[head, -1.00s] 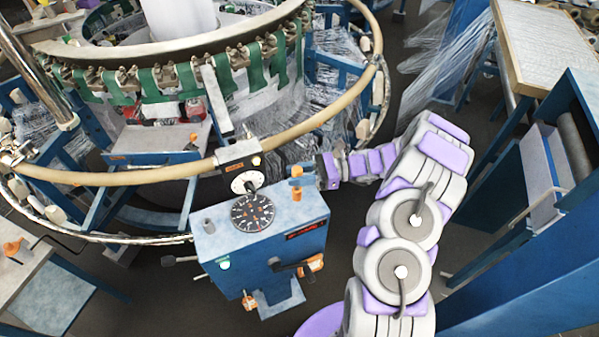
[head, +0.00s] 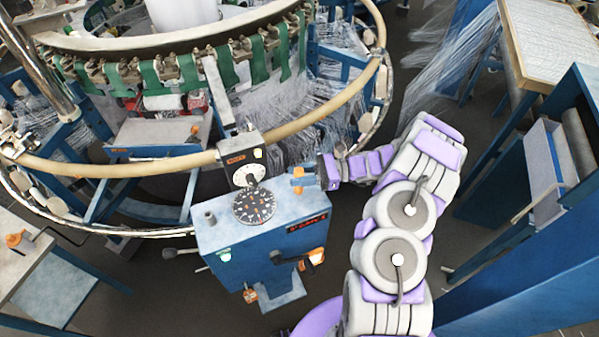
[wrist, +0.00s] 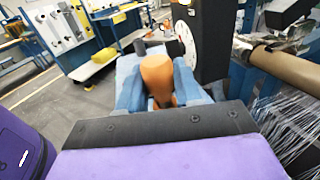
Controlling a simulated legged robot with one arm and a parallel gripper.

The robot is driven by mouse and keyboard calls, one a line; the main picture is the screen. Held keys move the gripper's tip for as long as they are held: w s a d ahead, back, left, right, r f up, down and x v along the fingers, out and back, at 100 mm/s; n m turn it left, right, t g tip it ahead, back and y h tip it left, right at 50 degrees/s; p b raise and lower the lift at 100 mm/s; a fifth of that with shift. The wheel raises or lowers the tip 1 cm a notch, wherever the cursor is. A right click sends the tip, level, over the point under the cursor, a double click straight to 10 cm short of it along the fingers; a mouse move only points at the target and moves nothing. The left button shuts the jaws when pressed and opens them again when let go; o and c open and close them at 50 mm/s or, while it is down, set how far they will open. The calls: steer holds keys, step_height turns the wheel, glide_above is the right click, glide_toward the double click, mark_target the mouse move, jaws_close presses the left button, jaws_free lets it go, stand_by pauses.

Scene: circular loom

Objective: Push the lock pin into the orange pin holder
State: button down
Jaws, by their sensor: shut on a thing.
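The lock pin has an orange head (head: 298,171) and stands above the right part of the blue control box (head: 225,262). A second orange piece, seemingly the pin holder (head: 298,190), shows just below it on the box top. My gripper (head: 307,180) reaches in from the right and is at the pin. In the wrist view, the pale blue fingers of my gripper (wrist: 157,84) are shut on the orange head (wrist: 157,70), one on each side. The pin's lower end and the holder's opening are hidden, so I cannot tell how deep the pin sits.
A black dial (head: 254,206) and an upright gauge block (head: 241,158) stand left of the pin. The tan loom ring (head: 120,177) curves close behind the box. A blue frame stands at the right.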

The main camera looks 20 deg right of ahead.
steer(key=shift+f, duration=0.25)
steer(key=c, duration=0.7)
jaws_free()
steer(key=shift+f, duration=0.1)
steer(key=d, duration=0.5)
steer(key=s+d+p, duration=0.1)
steer(key=d, duration=0.5)
steer(key=d+p, duration=0.1)
steer(key=d, duration=0.5)
steer(key=shift+s+d, duration=0.15)
steer(key=shift+s, duration=0.25)
